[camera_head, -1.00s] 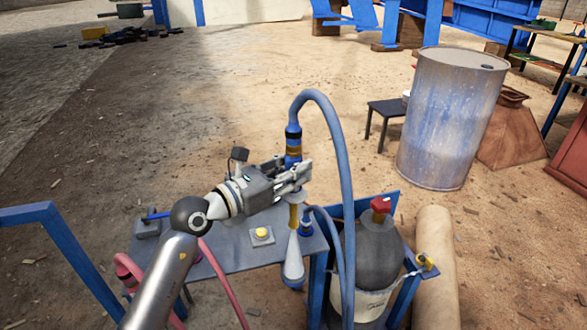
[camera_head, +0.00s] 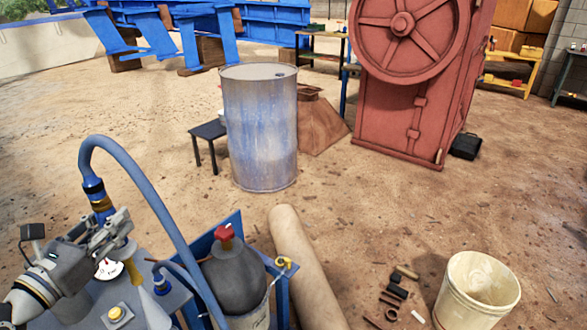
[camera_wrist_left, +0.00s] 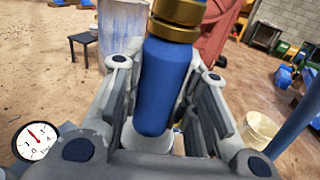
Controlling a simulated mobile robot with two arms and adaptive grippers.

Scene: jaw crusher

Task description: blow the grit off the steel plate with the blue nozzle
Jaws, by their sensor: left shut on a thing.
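My left gripper (camera_head: 112,232) is shut on the blue nozzle (camera_head: 98,197), which also shows between the fingers in the wrist view (camera_wrist_left: 165,85). The nozzle has a brass collar, and a thick blue hose (camera_head: 150,185) arches from its top. A yellowish stem shows below the fingers, with a pale cone (camera_head: 152,312) under it. They are over a grey flat bench top (camera_head: 85,302) at the lower left. I cannot tell whether this top is the steel plate, and no grit is discernible on it. My right gripper is not in view.
A dark grey tank (camera_head: 237,278) with a red valve stands right of the bench. Beyond are a tan roll (camera_head: 305,270), a cream bucket (camera_head: 477,290), loose dark pieces (camera_head: 395,292), a metal drum (camera_head: 260,130) and a red machine (camera_head: 405,120). Sandy floor lies open between them.

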